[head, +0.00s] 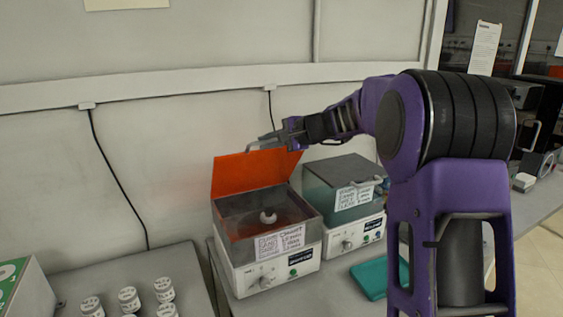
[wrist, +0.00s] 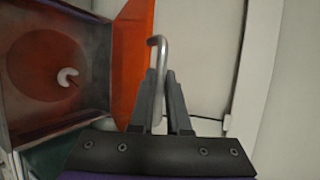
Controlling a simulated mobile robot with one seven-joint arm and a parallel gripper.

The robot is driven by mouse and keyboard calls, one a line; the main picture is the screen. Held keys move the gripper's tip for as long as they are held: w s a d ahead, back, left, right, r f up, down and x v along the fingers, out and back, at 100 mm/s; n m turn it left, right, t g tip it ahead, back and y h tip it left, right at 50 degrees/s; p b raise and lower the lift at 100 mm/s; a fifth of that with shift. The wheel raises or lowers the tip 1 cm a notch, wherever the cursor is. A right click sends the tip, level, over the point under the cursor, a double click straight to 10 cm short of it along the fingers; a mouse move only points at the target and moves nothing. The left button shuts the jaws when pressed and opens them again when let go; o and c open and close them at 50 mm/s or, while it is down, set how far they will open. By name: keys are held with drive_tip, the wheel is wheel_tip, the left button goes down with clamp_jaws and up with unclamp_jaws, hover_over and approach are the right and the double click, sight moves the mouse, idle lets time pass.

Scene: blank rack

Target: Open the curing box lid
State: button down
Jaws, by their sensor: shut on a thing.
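The curing box (head: 266,237) stands on the bench with its orange lid (head: 252,174) raised steeply. The lid also shows in the wrist view (wrist: 131,60). My gripper (head: 290,135) is at the lid's top edge. In the wrist view, my gripper (wrist: 164,80) is shut on the metal lid handle (wrist: 158,52), whose bent end sticks out past the fingertips.
A second box (head: 342,190) with a dark grey-green lid, shut, stands to the right. A teal cloth or pad (head: 372,277) lies in front of it. Several white jars (head: 129,299) stand at lower left. The wall (head: 200,130) is close behind the raised lid.

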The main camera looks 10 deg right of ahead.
drive_tip(key=w+r, duration=0.1)
drive_tip(key=w+a, duration=0.1)
drive_tip(key=shift+w+r, duration=0.35)
drive_tip(key=shift+r, duration=0.05)
drive_tip(key=shift+w+a+r+m+g+h, duration=0.2)
drive_tip(key=shift+w+a+r+g, duration=0.15)
drive_tip(key=shift+w, duration=0.55)
drive_tip(key=shift+w+a+r+m+g+h, duration=0.1)
drive_tip(key=shift+w+a+r+g+h, duration=0.25)
drive_tip(key=shift+w, duration=0.55)
drive_tip(key=shift+w+a+r+m+g+h, duration=0.1)
drive_tip(key=shift+w+r+g, duration=0.15)
drive_tip(key=shift+w+g, duration=0.45)
drive_tip(key=shift+w, duration=0.25)
drive_tip(key=c, duration=0.9)
unclamp_jaws()
drive_tip(key=v, duration=1.8)
drive_tip(key=shift+s+a, duration=0.15)
drive_tip(key=shift+a, duration=0.05)
